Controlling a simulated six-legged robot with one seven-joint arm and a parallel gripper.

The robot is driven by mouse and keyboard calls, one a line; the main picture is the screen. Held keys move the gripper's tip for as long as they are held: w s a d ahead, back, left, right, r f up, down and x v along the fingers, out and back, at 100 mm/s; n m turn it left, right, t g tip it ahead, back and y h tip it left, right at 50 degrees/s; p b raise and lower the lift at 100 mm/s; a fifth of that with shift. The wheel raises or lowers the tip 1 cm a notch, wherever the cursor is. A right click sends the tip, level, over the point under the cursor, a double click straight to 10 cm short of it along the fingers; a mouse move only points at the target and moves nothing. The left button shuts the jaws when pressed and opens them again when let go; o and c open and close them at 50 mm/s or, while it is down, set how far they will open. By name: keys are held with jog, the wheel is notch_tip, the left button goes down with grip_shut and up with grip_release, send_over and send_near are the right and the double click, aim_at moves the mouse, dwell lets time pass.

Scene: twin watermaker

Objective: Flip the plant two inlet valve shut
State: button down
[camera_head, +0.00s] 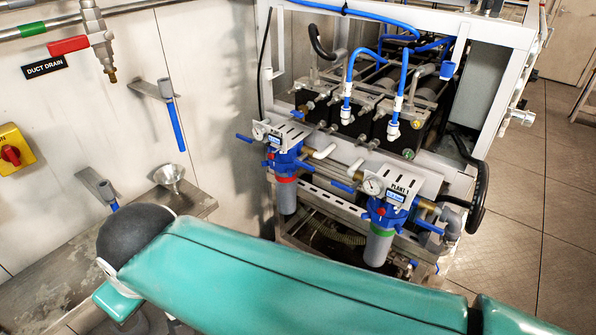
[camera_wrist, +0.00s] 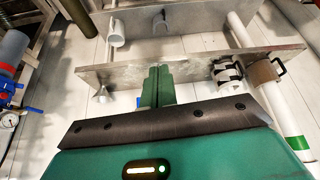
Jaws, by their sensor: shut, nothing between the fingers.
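Two blue-headed filter housings stand on the white-framed skid in the head view. The right one (camera_head: 381,243) has a green ring and a tag reading PLANT 1. The left one (camera_head: 286,196) has a red ring; its tag is too small to read. Blue lever handles show left of the red-ringed housing (camera_head: 243,138), between the housings (camera_head: 343,187) and right of the green-ringed one (camera_head: 430,227). Part of the red-ringed housing (camera_wrist: 13,50) is at the wrist view's left edge. My gripper (camera_wrist: 158,72) is shut and empty, well apart from the handles.
A metal shelf (camera_head: 201,205) with a funnel (camera_head: 170,176) runs along the left wall. A blue-handled wall bracket (camera_head: 175,127), red-handled drain valve (camera_head: 69,45) and yellow switch box (camera_head: 13,152) are above it. The floor (camera_head: 540,220) right of the skid is clear.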

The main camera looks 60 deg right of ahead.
jog(key=shift+w+d, duration=0.15)
jog(key=shift+w, duration=0.15)
jog(key=s+d+f+n+g+h, duration=0.1)
jog(key=d+f+n+h, duration=0.3)
jog(key=d, duration=0.9)
jog(key=d+f+n+g+h, duration=0.4)
jog(key=d+n+h, duration=0.1)
jog(key=d, duration=0.7)
jog(key=s+d+f+n+g+h, duration=0.1)
jog(key=d+f+n+h, duration=0.3)
jog(key=d, duration=0.9)
jog(key=n+g+h, duration=0.1)
jog(key=n, duration=0.2)
jog(key=shift+s+d+g, duration=0.3)
jog(key=shift+d+g, duration=0.05)
jog(key=shift+g, duration=0.05)
jog(key=shift+d, duration=0.1)
